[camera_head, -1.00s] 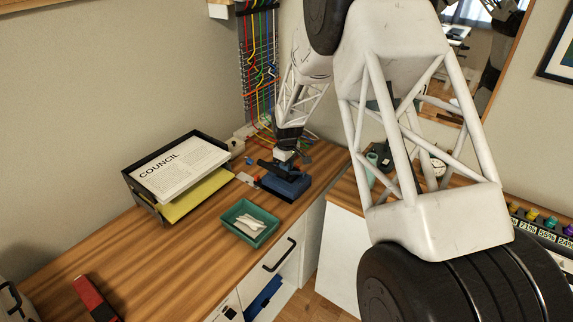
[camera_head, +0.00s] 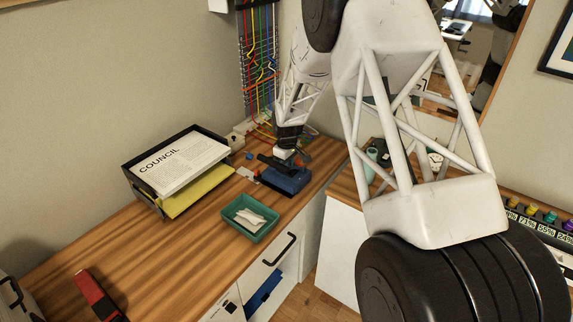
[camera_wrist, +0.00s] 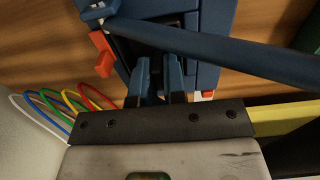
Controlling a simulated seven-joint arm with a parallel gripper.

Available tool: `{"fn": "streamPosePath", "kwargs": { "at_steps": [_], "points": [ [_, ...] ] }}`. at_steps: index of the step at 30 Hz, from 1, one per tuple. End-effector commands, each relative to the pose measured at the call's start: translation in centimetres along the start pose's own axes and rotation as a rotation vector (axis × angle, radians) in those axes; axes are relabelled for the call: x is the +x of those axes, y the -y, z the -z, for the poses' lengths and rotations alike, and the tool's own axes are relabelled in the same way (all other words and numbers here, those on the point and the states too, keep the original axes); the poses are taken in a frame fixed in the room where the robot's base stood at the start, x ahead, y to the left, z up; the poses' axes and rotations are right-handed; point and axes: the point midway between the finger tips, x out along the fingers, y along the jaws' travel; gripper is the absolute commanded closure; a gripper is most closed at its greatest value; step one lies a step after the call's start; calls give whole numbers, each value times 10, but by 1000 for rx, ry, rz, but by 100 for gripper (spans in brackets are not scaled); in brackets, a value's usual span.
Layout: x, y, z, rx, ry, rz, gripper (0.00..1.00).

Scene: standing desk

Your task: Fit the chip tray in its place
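A blue punch-like device (camera_head: 285,181) with a long dark lever stands near the desk's right edge. In the wrist view its blue body (camera_wrist: 209,45) fills the top, the lever crosses to the right, and an orange-red piece (camera_wrist: 102,54) sits on the left. My gripper (camera_wrist: 159,65) is right at the device, its two blue-grey fingers a small gap apart and overlapping its near side. I cannot tell whether anything is between them. I cannot single out a separate chip tray; it may be part of the device or hidden.
A green tray (camera_head: 228,222) with white slips stands in front of the device. A black paper rack (camera_head: 148,192) with a yellow sheet is to the left. A red tool (camera_head: 95,292) lies at front left. Coloured cables (camera_head: 262,75) hang behind.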

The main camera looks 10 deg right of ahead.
Motion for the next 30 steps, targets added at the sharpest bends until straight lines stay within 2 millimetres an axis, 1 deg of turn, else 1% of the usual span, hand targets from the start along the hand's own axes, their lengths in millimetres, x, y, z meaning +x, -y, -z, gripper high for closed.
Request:
{"fn": "streamPosePath", "kwargs": {
  "at_steps": [1,5,6,14,20,23,30],
  "points": [
    [0,0,0,0,0,0,81],
    [0,0,0,0,0,0,61],
    [0,0,0,0,0,0,60],
    [0,0,0,0,0,0,60],
    [-9,0,0,0,0,0,60],
    [-18,0,0,0,-1,-1,60],
    [-48,0,0,0,-2,-1,60]
  ]
}}
